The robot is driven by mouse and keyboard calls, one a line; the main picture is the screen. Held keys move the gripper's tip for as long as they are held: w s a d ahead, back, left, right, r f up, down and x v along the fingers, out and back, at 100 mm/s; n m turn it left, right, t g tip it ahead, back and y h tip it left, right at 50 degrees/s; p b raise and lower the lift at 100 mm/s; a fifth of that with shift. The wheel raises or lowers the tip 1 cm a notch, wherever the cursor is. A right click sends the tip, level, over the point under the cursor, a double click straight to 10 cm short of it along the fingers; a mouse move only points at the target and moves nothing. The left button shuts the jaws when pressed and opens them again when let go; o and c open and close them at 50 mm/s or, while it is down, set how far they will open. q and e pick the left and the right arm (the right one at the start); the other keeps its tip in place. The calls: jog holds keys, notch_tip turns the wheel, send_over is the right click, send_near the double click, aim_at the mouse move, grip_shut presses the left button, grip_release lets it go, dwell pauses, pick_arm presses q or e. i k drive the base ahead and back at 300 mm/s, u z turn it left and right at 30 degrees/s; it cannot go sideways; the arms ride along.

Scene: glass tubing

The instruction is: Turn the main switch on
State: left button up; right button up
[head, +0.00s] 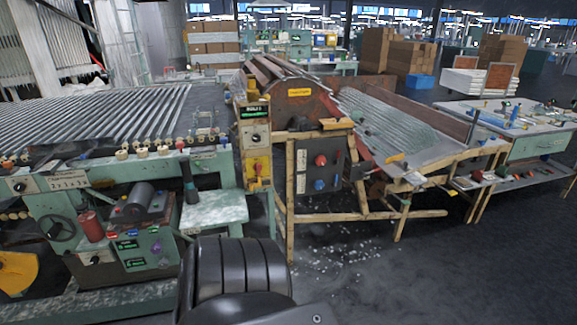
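No part labelled main switch is readable, so I cannot tell which control it is. A dark control panel (333,150) on the wooden frame at centre bears a red knob (320,160) and a blue knob (319,184). To its left stands a narrow upright control post (256,138) with a green-lit display, a dial and a yellow lower box (258,168) with a red part on it. Whether any of these is on or off cannot be told. Neither gripper is in view. A black ribbed part at the bottom centre is probably mine.
A green machine with a long roller bed (90,115) fills the left. Its small green side table (215,211) juts forward. A sloped tray of glass tubes (395,125) and a workbench (540,147) stand right. Open dark floor (430,270) with scattered shards lies in front.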

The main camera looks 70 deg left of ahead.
aim_at(257, 167)
jog(key=u, duration=0.3)
jog(key=i, duration=0.85)
jog(key=u, duration=1.35)
jog(key=i, duration=0.7)
jog(key=u, duration=0.6)
